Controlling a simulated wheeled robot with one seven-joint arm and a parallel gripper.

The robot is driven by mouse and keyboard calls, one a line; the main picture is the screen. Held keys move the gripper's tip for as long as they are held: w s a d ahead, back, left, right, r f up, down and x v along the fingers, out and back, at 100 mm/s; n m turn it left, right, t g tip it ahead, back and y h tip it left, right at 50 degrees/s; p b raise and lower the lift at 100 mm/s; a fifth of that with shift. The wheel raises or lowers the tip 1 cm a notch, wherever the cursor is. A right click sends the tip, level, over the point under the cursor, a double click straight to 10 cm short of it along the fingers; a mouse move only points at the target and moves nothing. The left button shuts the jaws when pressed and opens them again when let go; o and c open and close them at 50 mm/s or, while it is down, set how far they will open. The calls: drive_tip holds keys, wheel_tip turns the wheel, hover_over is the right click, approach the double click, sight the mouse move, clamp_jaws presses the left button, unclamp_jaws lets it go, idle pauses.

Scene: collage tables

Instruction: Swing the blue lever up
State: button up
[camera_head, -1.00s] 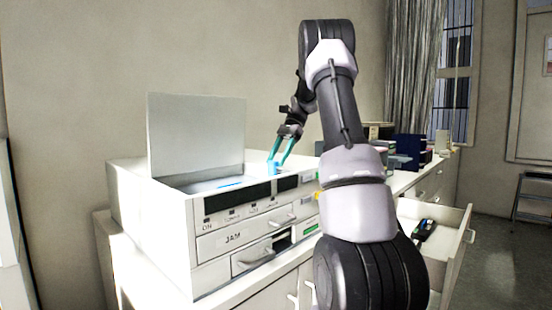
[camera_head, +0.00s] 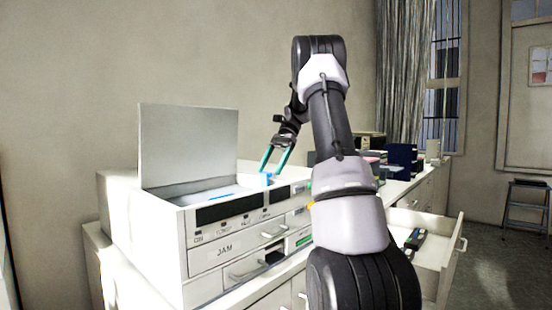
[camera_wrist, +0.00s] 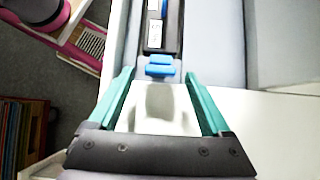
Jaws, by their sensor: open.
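The blue lever (camera_wrist: 160,68) shows in the wrist view just beyond my fingertips, at the near end of a dark strip inside the white machine. In the head view the blue lever (camera_head: 267,180) sits at the right end of the white machine's (camera_head: 150,235) open top. My gripper (camera_head: 274,162) is open, its two teal fingers pointing down at the lever. In the wrist view my gripper (camera_wrist: 158,80) has one finger on each side, with the lever between and slightly ahead of the tips. I cannot tell whether a finger touches it.
The machine's raised lid (camera_head: 188,147) stands upright at the left of the opening. A drawer (camera_head: 440,240) stands open at the right with small items in it. Dark blue binders (camera_head: 402,158) stand farther along the counter. The wall is behind.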

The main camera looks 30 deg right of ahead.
drive_tip(key=v, duration=1)
